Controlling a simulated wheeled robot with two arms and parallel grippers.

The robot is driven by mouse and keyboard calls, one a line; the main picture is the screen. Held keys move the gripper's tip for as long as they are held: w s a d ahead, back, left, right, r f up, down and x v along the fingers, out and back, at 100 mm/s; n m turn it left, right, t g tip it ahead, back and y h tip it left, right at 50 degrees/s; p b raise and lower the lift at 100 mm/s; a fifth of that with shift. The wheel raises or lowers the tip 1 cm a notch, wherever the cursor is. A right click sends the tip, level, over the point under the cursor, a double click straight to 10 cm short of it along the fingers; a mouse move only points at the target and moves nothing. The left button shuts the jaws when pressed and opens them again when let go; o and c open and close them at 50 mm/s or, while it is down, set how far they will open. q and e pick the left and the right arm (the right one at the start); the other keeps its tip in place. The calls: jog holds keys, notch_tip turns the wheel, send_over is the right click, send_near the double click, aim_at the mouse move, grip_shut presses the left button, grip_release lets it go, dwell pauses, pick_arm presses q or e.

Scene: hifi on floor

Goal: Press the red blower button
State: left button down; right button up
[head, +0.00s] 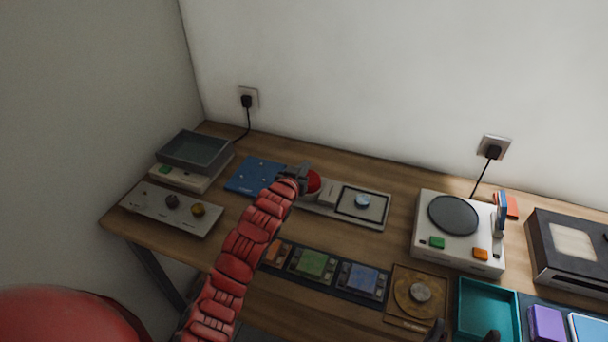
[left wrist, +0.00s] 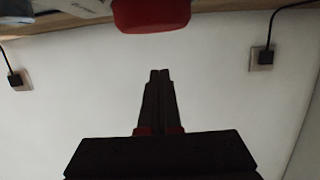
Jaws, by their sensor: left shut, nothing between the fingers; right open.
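The red blower button (head: 314,182) is a round red dome at the left end of a pale panel (head: 374,222) on the wooden table. My left gripper (head: 303,168) is shut and empty, right beside the button in the head view and partly covering it. In the left wrist view the button (left wrist: 151,14) is at the top edge, and the closed fingertips (left wrist: 160,72) show below it with a gap in the picture. I cannot tell whether they touch. Dark fingertips of my right gripper (head: 465,334) show at the bottom edge, apart and open.
A blue board (head: 252,172) lies left of the button. A knob panel (head: 150,204) and grey tray (head: 194,150) stand further left. A turntable (head: 425,250), teal tray (head: 463,310) and black box (head: 560,275) are on the right. The wall is behind.

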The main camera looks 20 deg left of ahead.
pick_arm(q)
jog(key=shift+s+f+p, duration=0.1)
jog(key=shift+f+p, duration=0.4)
jog(key=shift+f, duration=1.4)
